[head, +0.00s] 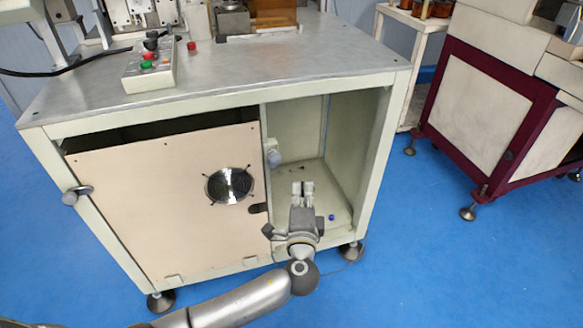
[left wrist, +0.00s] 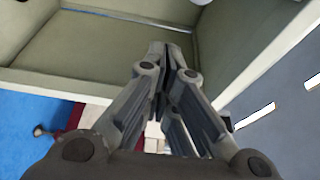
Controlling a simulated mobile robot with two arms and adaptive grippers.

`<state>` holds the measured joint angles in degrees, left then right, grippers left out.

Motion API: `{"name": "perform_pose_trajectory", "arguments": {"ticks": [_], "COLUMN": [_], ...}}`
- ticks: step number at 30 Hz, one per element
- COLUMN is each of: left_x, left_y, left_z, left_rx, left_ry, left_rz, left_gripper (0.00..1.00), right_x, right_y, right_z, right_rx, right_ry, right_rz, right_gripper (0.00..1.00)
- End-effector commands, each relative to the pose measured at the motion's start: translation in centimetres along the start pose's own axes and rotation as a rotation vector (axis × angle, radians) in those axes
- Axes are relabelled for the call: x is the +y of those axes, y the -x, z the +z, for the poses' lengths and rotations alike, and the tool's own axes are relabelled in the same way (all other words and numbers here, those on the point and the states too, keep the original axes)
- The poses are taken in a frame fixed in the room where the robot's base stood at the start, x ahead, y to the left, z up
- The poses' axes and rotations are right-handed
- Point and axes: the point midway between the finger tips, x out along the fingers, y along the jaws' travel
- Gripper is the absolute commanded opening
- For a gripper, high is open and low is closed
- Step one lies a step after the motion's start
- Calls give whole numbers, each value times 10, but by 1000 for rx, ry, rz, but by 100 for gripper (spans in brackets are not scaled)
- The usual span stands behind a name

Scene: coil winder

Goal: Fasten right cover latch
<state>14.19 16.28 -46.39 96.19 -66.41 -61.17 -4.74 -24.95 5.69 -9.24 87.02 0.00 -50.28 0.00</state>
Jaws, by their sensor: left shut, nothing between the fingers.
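The beige cover (head: 160,200) with a round fan grille (head: 229,185) stands in the left bay of the cabinet front. A dark gap shows above its top edge. The left latch (head: 77,194) is a grey knob at the cover's left edge. The right latch (head: 273,156) is a pale grey knob on the post beside the cover's right edge. My left gripper (head: 303,188) is in front of the open right bay, right of and lower than the right latch, apart from it. Its fingers are together and empty, also in the left wrist view (left wrist: 172,52). My right gripper is out of view.
The open right bay has a bare floor (head: 335,205) with a small blue object (head: 331,217). A control box (head: 150,66) sits on the cabinet top (head: 330,50). A dark red-framed unit (head: 480,110) stands at right, with blue floor between.

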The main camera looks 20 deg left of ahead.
Motion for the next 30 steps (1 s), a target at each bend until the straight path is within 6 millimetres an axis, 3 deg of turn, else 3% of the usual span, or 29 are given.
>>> {"name": "perform_pose_trajectory", "arguments": {"ticks": [8, 20, 24, 30], "left_x": [0, 1, 0, 1], "left_y": [-23, -104, -93, -88], "left_z": [0, 0, 22, 36], "left_rx": [0, -1, 1, 0], "left_ry": [-1, 0, -2, 0], "left_rz": [-2, 0, 3, 3], "left_gripper": [0, 0, 0, 0], "right_x": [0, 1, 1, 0], "right_y": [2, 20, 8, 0], "right_z": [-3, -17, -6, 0], "right_rx": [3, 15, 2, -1], "right_ry": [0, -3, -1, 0], "right_rz": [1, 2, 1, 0], "right_gripper": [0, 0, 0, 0]}}
